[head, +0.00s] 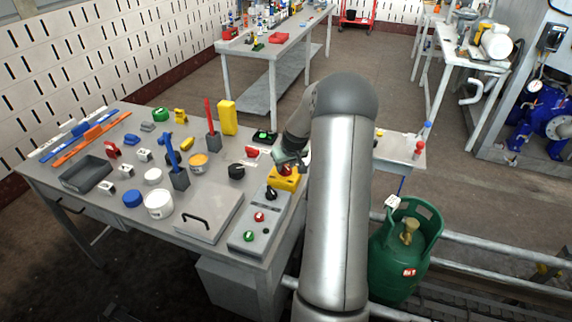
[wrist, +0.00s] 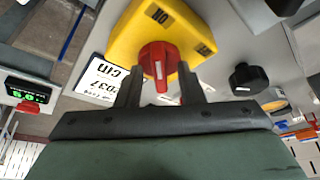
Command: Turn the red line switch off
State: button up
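The red line switch is a red rotary knob (wrist: 158,60) on a yellow box (wrist: 122,38). In the wrist view one label on the box, upside down, reads ON, and a second label on the right is hard to read. A white mark on the knob points toward my gripper. My gripper (wrist: 161,88) is open, with one finger on each side of the knob's near end and a visible gap to it. In the head view the yellow box (head: 284,183) stands at the table's right edge, with my gripper (head: 288,166) over it, partly hiding the knob.
A grey panel (head: 243,238) with a black knob, a red button and a green button lies in front of the box. A black display (head: 264,137) stands behind. Several tools and tubs cover the table's left. A green gas cylinder (head: 405,255) stands right.

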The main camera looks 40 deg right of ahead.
grip_shut()
jog(key=shift+f+m+b, duration=0.1)
jog(key=shift+m+b, duration=0.3)
jog(key=shift+b, duration=0.1)
jog(key=shift+a+f+m+h+b, duration=0.15)
jog(key=shift+m+h+b, duration=0.15)
jog(key=shift+m+b, duration=0.3)
jog(key=m+g+h+b, duration=0.1)
jog(key=m+b, duration=0.2)
jog(key=m, duration=0.1)
jog(key=shift+w+a, duration=0.1)
jog(key=shift+w, duration=0.05)
jog(key=m, duration=0.2)
jog(key=m+g+h, duration=0.1)
jog(key=m+g, duration=0.1)
jog(key=m, duration=0.1)
jog(key=shift+r+m+h+b, duration=0.25)
jog(key=shift+m+h+b, duration=0.05)
jog(key=shift+b, duration=0.1)
jog(key=m+g, duration=0.1)
jog(key=m, duration=0.2)
jog(key=m+g, duration=0.1)
jog(key=m, duration=0.2)
jog(key=shift+w+p, duration=0.2)
jog(key=shift+p, duration=0.1)
jog(key=shift+m+g, duration=0.3)
